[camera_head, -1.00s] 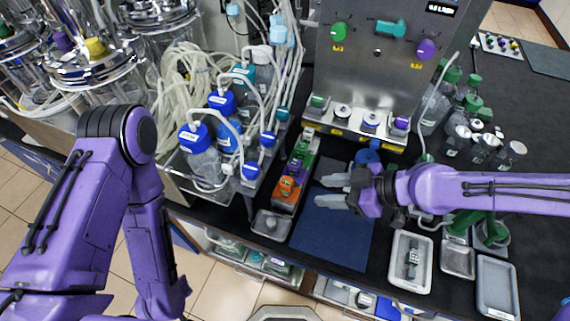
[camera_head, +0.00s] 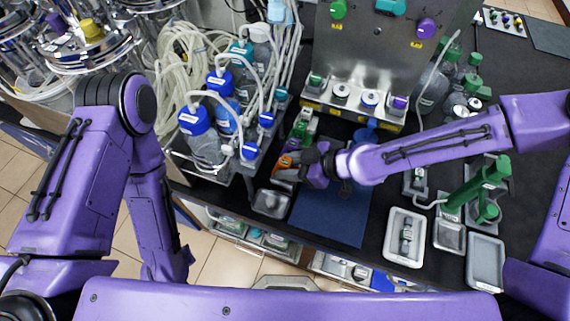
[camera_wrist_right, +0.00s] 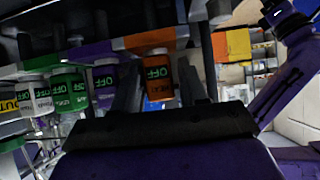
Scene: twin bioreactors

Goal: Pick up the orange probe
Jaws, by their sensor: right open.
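The orange probe (camera_head: 284,162) stands at the near end of a narrow colour-banded rack (camera_head: 303,128), partly hidden by my right gripper. In the right wrist view the orange probe (camera_wrist_right: 157,76) shows a green "OFF" label and sits between my two dark fingers, under an orange band. My right gripper (camera_head: 288,171) is open, its fingers on either side of the probe; the head view mostly hides them. I cannot tell whether they touch it. In the wrist view purple, green and white probes (camera_wrist_right: 67,92) stand in a row to the left. My left gripper is out of view.
Blue-capped bottles (camera_head: 205,140) with tubing stand close left of the rack. A steel control panel (camera_head: 375,50) rises behind. A blue mat (camera_head: 325,215) lies clear in front, with a small grey tray (camera_head: 270,203) to its left and more trays (camera_head: 405,238) to its right.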

